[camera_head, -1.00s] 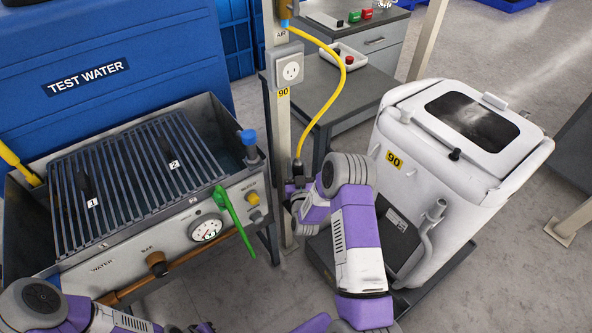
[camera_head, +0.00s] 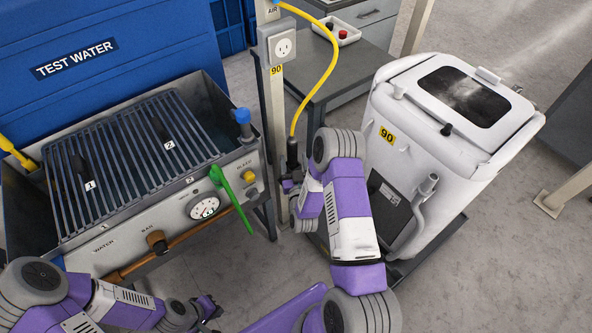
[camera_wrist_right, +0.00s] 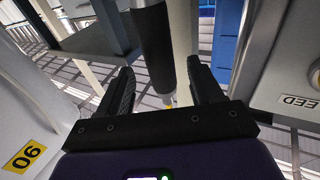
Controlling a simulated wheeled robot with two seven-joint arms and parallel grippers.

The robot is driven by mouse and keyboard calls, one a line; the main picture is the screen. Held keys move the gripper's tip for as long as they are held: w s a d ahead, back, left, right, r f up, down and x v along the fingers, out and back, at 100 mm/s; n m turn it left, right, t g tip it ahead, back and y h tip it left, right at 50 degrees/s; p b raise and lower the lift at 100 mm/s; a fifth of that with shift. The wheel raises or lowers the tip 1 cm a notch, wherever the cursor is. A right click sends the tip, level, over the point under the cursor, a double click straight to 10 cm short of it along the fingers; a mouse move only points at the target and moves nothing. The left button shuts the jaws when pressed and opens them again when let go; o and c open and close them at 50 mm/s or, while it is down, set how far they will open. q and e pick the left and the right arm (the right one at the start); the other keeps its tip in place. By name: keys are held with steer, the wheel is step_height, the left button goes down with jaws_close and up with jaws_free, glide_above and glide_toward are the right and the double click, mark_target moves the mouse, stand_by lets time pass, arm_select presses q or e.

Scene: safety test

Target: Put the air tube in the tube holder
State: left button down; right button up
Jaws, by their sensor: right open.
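The air tube (camera_head: 318,90) is a yellow hose that curves down from the post marked AIR and ends in a dark, upright nozzle (camera_head: 292,150) beside the post. My right gripper (camera_head: 290,187) is just below the nozzle in the head view. In the right wrist view my open right gripper (camera_wrist_right: 165,85) has its two black fingers on either side of the dark nozzle (camera_wrist_right: 155,45), with gaps visible. I cannot clearly make out the tube holder. My left gripper (camera_head: 212,307) is low in the head view, away from the tube; its jaw opening is unclear.
A metal test basin (camera_head: 100,235) with a grate and a green lever (camera_head: 232,195) stands left of the post (camera_head: 270,110). A white wheeled bin (camera_head: 430,170) stands close to my right arm. A grey table (camera_head: 340,75) is behind. Floor shows between basin and bin.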

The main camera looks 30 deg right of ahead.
steer(key=s+a+f+n+g+y, duration=0.1)
steer(key=s+a+f+g+y, duration=0.7)
steer(key=a+f, duration=0.5)
steer(key=s+a+f+g+y, duration=0.1)
steer(key=s+a+g, duration=0.3)
steer(key=s, duration=0.4)
steer(key=s+a+f+n+g+y, duration=0.1)
steer(key=s+a+g+y, duration=0.2)
steer(key=s+a+g, duration=0.2)
steer(key=s+a, duration=0.1)
steer(key=s, duration=0.2)
steer(key=shift+s+f+b, duration=0.2)
steer(key=shift+s+b, duration=0.15)
steer(key=shift+s, duration=0.05)
steer(key=shift+a, duration=0.1)
step_height(320, 180, up, 8)
steer(key=p, duration=0.8)
